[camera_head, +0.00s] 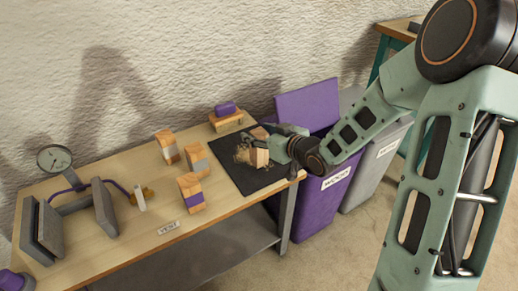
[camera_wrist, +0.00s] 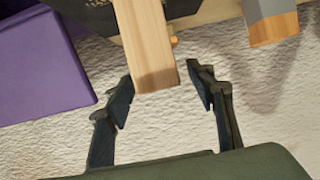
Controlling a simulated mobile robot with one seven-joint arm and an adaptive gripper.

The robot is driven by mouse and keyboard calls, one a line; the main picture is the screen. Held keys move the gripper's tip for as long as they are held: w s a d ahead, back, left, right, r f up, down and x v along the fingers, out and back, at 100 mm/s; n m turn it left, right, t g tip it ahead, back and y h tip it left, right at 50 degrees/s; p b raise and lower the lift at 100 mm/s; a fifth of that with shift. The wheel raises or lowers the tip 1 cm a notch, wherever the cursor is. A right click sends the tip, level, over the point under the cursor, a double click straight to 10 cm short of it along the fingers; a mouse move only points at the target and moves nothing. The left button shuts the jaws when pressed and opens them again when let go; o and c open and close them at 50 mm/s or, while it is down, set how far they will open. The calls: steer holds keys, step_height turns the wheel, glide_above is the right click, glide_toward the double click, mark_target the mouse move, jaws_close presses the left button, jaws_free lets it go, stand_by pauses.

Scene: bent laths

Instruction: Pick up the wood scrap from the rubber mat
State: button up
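The wood scrap (camera_head: 260,154) is a pale block at the right part of the dark rubber mat (camera_head: 246,182), beside some shavings. In the wrist view the scrap (camera_wrist: 148,40) comes down from the top, with its near end between my fingertips. My gripper (camera_head: 270,142) reaches in from the right at the scrap. In the wrist view my gripper (camera_wrist: 160,78) is open, one finger on each side of the scrap, with a small gap visible at both sides. Part of the mat also shows at the top (camera_wrist: 90,16). The scrap's far end is cut off in the wrist view.
Wooden blocks with grey or purple bands (camera_head: 190,193) stand left of the mat. Another with a purple top (camera_head: 226,116) is behind it. A clamp-like fixture and gauge (camera_head: 55,158) are at the bench's left. A purple bin (camera_head: 313,195) and grey bin (camera_head: 372,172) stand right.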

jaws_close()
steer(key=shift+r, duration=0.15)
